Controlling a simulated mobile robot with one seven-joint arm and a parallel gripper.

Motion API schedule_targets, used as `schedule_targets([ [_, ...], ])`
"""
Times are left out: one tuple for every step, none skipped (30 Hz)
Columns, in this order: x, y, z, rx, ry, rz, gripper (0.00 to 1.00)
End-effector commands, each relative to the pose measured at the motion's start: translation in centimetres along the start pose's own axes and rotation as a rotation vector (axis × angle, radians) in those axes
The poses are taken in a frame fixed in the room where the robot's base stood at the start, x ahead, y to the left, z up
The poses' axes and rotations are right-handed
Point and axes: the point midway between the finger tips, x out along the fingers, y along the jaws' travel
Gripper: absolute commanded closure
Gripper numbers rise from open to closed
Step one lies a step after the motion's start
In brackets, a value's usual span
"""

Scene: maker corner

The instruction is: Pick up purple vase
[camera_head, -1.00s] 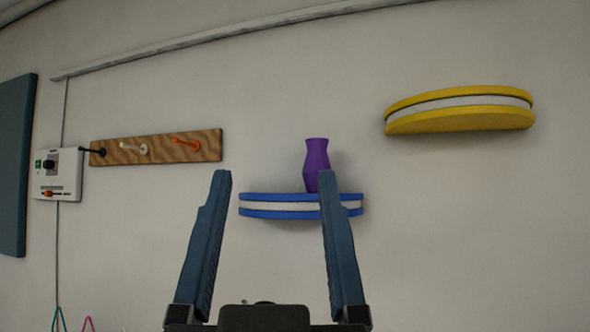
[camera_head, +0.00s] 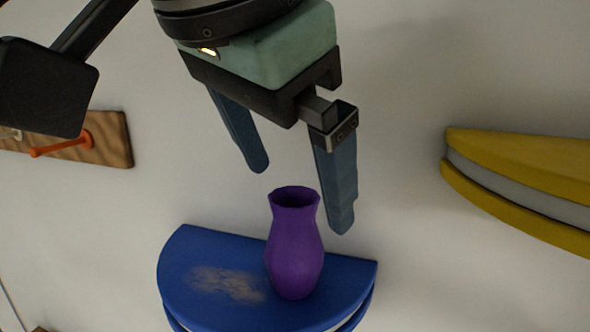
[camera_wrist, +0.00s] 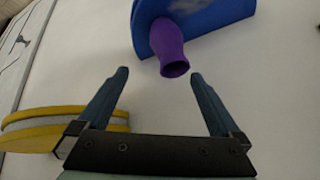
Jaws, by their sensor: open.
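The purple vase (camera_head: 294,250) stands upright on the blue shelf (camera_head: 215,305), right of the shelf's middle. My gripper (camera_head: 300,200) is open and empty, with its two blue fingers pointing down above the vase. One finger is up and left of the vase's mouth, the other up and right of it. In the wrist view the vase (camera_wrist: 168,45) shows its mouth towards me, ahead of and between the fingertips of my gripper (camera_wrist: 160,75). The blue shelf (camera_wrist: 205,12) is beyond it. The fingers do not appear to touch the vase.
A yellow shelf (camera_head: 520,165) juts from the wall at the right, and it also shows in the wrist view (camera_wrist: 30,130). A wooden peg rail (camera_head: 105,140) with an orange peg (camera_head: 60,146) is at the left. The wall is bare between the blue and yellow shelves.

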Motion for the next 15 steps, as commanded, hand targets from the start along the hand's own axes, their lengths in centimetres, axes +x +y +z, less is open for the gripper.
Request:
schedule_targets([
  [-1.4,-0.5,0.5,-0.010,-0.052,0.001,0.00],
  [-1.6,-0.5,0.8,-0.013,-0.075,0.004,0.00],
  [-1.8,-0.5,1.3,-0.015,-0.100,0.009,0.00],
  [-1.8,-0.5,1.5,-0.018,-0.112,0.011,0.00],
  [-1.7,-0.5,1.7,-0.019,-0.121,0.014,0.00],
  [-1.2,-0.5,1.9,-0.019,-0.128,0.017,0.00],
  [-0.8,-0.4,2.0,-0.018,-0.130,0.019,0.00],
  [-0.2,-0.4,2.1,-0.017,-0.130,0.021,0.00],
  [0.6,-0.3,2.2,-0.017,-0.129,0.022,0.00],
  [1.2,-0.3,2.3,-0.017,-0.128,0.022,0.00],
  [1.8,-0.3,2.4,-0.017,-0.128,0.022,0.00],
  [2.5,-0.3,2.4,-0.017,-0.127,0.021,0.00],
  [3.0,-0.2,2.4,-0.017,-0.126,0.023,0.00],
  [3.5,-0.2,2.5,-0.016,-0.125,0.021,0.00],
  [4.1,-0.3,2.6,-0.018,-0.126,0.019,0.00],
])
